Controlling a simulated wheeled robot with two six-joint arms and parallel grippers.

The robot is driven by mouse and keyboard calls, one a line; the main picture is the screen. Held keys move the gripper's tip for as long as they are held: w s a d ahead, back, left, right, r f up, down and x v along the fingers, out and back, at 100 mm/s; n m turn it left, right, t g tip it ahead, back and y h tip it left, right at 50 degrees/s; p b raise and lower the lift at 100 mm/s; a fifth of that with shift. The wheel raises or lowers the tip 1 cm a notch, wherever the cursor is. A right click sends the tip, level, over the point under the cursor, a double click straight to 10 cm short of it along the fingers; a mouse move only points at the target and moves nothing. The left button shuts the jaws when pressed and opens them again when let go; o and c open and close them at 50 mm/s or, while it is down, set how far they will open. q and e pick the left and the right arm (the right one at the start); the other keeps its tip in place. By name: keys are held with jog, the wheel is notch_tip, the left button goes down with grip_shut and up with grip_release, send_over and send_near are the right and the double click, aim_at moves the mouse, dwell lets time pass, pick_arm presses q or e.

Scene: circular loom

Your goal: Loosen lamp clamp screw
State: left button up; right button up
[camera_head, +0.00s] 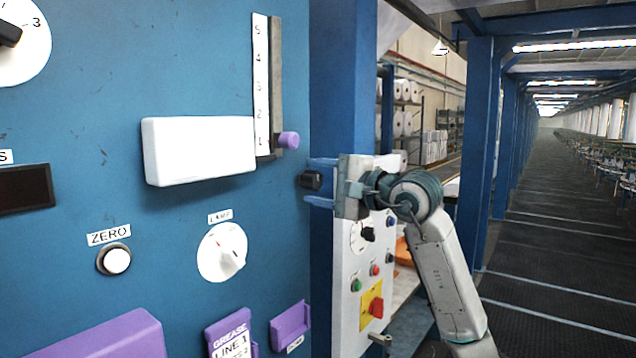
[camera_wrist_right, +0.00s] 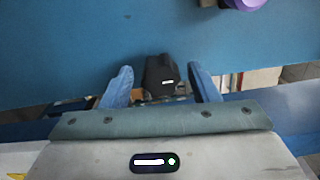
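A small black knob (camera_head: 310,180), the only thing here that looks like a clamp screw, sits at the right edge of the blue panel, below and right of the slider scale. It also shows in the right wrist view (camera_wrist_right: 160,77). My right gripper (camera_head: 309,181) reaches it from the right, with one blue finger above and one below it. In the right wrist view, the fingers (camera_wrist_right: 160,70) stand on either side of the knob, with visible gaps, so the gripper is open around it. My left gripper is not in view.
The blue panel carries a white box (camera_head: 200,150), a slider with a purple knob (camera_head: 289,140), a LAMP dial (camera_head: 222,251) and a ZERO button (camera_head: 117,261). A white control box (camera_head: 350,300) stands below my right gripper. A walkway (camera_head: 560,240) lies open at right.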

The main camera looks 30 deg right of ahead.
jog(key=shift+s+d+f+b, duration=0.1)
jog(key=shift+s+f+b, duration=0.1)
jog(key=shift+b, duration=0.15)
jog(key=b+v, duration=0.4)
jog(key=v, duration=0.2)
jog(key=shift+s+r, duration=0.2)
jog(key=shift+s, duration=0.1)
jog(key=shift+d, duration=0.1)
dwell(1.6)
